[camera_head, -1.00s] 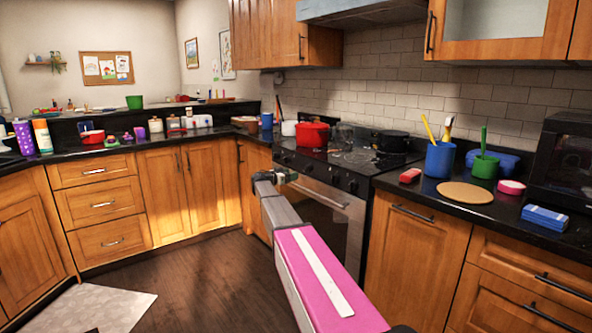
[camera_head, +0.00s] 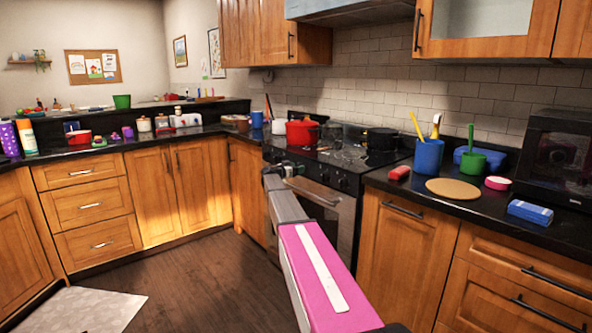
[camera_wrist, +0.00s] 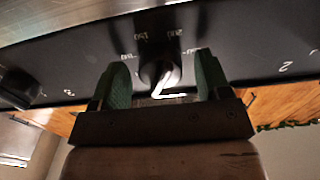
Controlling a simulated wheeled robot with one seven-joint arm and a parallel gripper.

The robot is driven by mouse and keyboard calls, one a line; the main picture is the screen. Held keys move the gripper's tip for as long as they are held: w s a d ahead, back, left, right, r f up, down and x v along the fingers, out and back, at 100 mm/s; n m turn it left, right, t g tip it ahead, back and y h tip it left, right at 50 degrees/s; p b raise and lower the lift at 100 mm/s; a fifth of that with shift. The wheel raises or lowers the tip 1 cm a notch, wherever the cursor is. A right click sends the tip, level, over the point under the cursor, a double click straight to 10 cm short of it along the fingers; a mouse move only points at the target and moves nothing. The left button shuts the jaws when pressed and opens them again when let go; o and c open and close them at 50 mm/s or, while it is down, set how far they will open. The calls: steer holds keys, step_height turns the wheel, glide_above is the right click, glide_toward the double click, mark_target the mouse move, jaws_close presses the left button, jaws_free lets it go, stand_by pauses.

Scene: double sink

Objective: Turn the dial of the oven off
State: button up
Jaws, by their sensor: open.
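The oven (camera_head: 330,212) stands in the counter run, with its dark control panel below the cooktop. In the wrist view the control panel (camera_wrist: 215,35) fills the upper part, with printed numbers and a dial (camera_wrist: 158,72) near the middle. My gripper (camera_wrist: 160,88) is open, with one green finger on each side of that dial; I cannot tell whether either finger touches it. In the head view my gripper (camera_head: 285,170) is at the front of the oven panel, and my arm hides part of the oven door. Another knob (camera_wrist: 18,88) shows at the left in the wrist view.
A red pot (camera_head: 302,133) and a black pot (camera_head: 381,138) stand on the cooktop. The oven door handle (camera_head: 312,193) runs just below my gripper. The counter at right holds a blue cup (camera_head: 428,157), and a microwave (camera_head: 556,155). The floor (camera_head: 205,280) at left is open.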

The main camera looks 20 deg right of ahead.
steer(key=c, duration=0.9)
